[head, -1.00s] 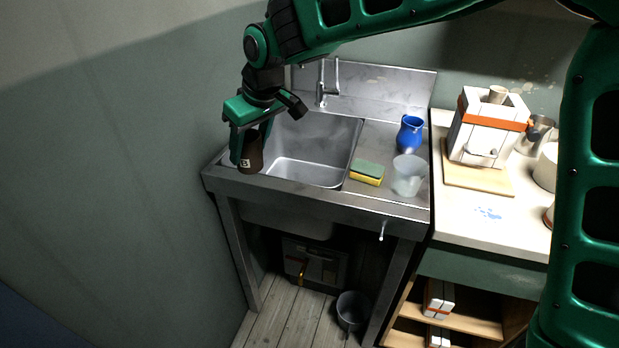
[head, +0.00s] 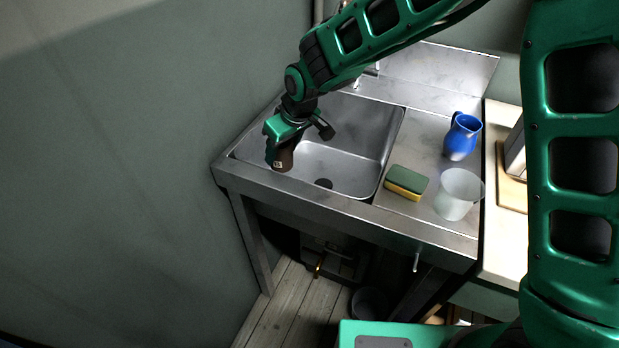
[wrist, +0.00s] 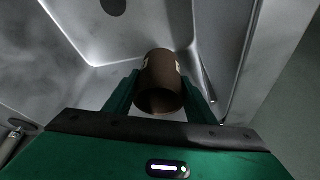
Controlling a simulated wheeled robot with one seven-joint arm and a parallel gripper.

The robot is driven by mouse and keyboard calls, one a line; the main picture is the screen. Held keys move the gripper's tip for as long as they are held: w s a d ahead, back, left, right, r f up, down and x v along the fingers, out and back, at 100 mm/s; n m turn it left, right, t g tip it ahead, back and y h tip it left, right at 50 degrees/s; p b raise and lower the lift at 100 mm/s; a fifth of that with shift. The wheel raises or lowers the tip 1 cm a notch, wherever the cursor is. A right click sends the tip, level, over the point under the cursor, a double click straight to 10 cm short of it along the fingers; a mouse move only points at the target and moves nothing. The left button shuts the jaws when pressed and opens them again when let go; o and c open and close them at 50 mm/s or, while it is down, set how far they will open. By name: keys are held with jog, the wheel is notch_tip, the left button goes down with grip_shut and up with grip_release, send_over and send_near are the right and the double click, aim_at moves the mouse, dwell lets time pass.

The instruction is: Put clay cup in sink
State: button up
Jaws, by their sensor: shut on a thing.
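A brown clay cup (head: 284,157) with a small pale label is held in my gripper (head: 283,142). In the wrist view the cup (wrist: 160,80) sits between the two fingers of my gripper (wrist: 160,92), its round opening facing the camera. The steel sink (head: 345,168) has a basin with a dark drain near its front. In the head view the cup appears over the left part of the basin, near the front rim. I cannot tell its exact height or whether it touches the basin.
A yellow and green sponge (head: 406,182), a translucent beaker (head: 458,195) and a blue jug (head: 462,136) stand on the drainboard right of the basin. A faucet is partly hidden behind my arm. A wall (head: 150,150) is close on the left. The right part of the basin is clear.

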jog(key=f, duration=0.5)
jog(key=shift+w+d, duration=0.15)
jog(key=shift+d, duration=0.2)
jog(key=shift+f, duration=1.9)
jog(key=shift+f, duration=0.6)
jog(key=o, duration=1.3)
send_near(286, 162)
notch_tip(286, 162, down, 4)
jog(key=w, duration=0.2)
jog(key=shift+s+f, duration=0.1)
jog(key=shift+f, duration=0.15)
